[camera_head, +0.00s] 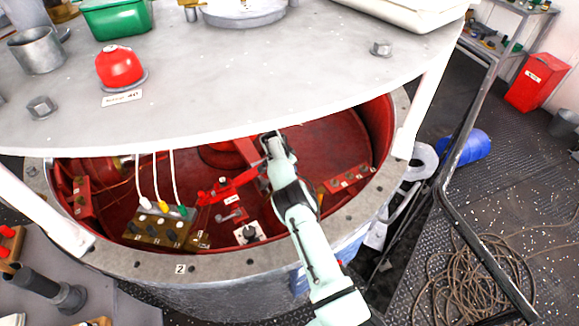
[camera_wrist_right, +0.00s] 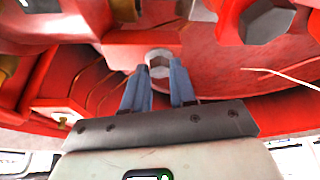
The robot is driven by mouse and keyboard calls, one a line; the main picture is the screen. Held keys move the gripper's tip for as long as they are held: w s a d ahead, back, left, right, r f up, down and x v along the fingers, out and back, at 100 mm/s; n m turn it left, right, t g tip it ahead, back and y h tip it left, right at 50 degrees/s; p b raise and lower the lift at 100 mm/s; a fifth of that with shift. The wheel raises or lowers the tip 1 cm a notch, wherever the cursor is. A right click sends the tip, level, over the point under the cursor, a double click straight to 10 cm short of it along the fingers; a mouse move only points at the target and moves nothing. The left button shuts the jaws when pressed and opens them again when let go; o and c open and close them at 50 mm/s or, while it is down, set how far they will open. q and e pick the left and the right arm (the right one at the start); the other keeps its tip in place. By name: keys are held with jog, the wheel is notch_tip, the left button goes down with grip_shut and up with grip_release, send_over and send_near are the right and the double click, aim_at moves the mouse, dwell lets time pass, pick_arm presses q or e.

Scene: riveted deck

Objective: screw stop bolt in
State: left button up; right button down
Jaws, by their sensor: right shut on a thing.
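In the right wrist view, a pale grey hex-headed bolt (camera_wrist_right: 158,57) sits between the blue fingertips of my right gripper (camera_wrist_right: 158,72). The fingers are shut on it, in front of a red metal part. Whether the bolt's shank is in a hole is hidden. In the head view my right arm reaches from the bottom into the red-lined round pit, and the right gripper (camera_head: 270,143) is at the edge of the grey round plate (camera_head: 240,95). The bolt cannot be made out there. My left gripper is not in view.
Above the pit, the plate carries a red dome button (camera_head: 119,66), a green bin (camera_head: 116,17), a metal cup (camera_head: 37,50) and loose hex nuts. The pit holds a brass terminal block (camera_head: 158,228) with cables and a red lever (camera_head: 232,186). Coiled rope (camera_head: 470,282) lies at right.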

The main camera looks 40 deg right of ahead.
jog(key=c, duration=0.9)
grip_release()
jog(key=shift+r, duration=0.1)
jog(key=shift+a+r, duration=0.2)
jog(key=shift+r, duration=0.3)
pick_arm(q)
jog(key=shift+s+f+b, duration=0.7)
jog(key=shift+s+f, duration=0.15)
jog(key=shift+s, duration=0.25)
pick_arm(e)
jog(key=v, duration=1.2)
jog(key=shift+r, duration=0.2)
jog(key=shift+a, duration=0.1)
